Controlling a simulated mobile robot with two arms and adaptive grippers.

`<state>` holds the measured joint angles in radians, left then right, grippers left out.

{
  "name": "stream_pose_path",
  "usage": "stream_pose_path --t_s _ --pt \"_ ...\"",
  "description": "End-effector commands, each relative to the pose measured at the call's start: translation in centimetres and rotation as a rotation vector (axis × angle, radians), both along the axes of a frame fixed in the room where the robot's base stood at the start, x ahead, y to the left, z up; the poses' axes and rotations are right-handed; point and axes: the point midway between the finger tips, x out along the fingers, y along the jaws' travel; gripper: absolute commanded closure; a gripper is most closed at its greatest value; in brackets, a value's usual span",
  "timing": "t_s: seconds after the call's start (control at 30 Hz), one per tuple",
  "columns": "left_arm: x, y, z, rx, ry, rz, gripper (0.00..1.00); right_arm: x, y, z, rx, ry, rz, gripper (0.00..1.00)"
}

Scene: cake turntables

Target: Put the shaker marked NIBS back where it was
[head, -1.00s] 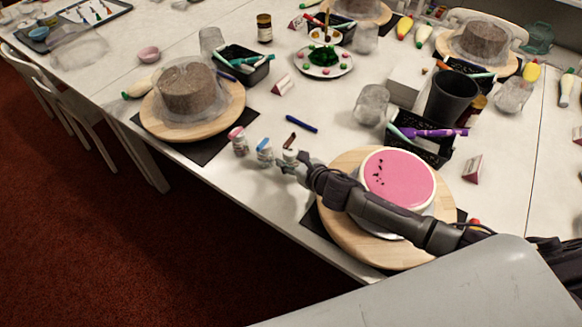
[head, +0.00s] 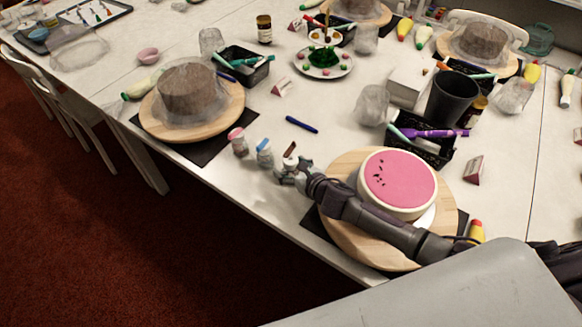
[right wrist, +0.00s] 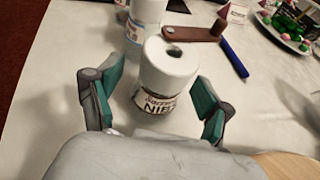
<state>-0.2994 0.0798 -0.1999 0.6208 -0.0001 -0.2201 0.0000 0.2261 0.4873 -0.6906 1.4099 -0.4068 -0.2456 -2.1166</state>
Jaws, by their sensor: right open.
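The NIBS shaker (right wrist: 165,85) has a white top with a dark hole and a dark label partly reading "NIB". It stands upright on the table at the near edge, and in the head view the shaker (head: 290,160) is partly hidden by my gripper. My left gripper is not in view.
A blue-topped shaker (head: 265,153) and a pink-topped shaker (head: 238,142) stand to the left in a row. A blue pen (head: 301,124) lies behind. A pink cake (head: 400,180) on a wooden turntable (head: 345,240) is at the right, under my arm.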

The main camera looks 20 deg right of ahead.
Motion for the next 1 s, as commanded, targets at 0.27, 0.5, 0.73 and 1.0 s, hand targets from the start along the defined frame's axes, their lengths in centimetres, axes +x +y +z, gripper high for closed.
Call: stream_pose_path --t_s 0.27,0.5,0.73,1.0 --pt "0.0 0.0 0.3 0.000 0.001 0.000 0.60 -1.2 -0.5 0.6 -0.003 0.002 0.000 0.21" --pt "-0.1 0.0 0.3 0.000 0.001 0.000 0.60 -5.7 -1.8 2.6 -0.002 0.001 0.003 0.21" --pt "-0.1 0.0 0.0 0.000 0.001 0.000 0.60 -9.3 -3.0 4.2 -0.001 0.002 0.000 0.21" --pt "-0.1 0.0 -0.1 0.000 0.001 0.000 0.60 -10.6 -3.3 4.9 0.000 0.000 0.000 0.21"
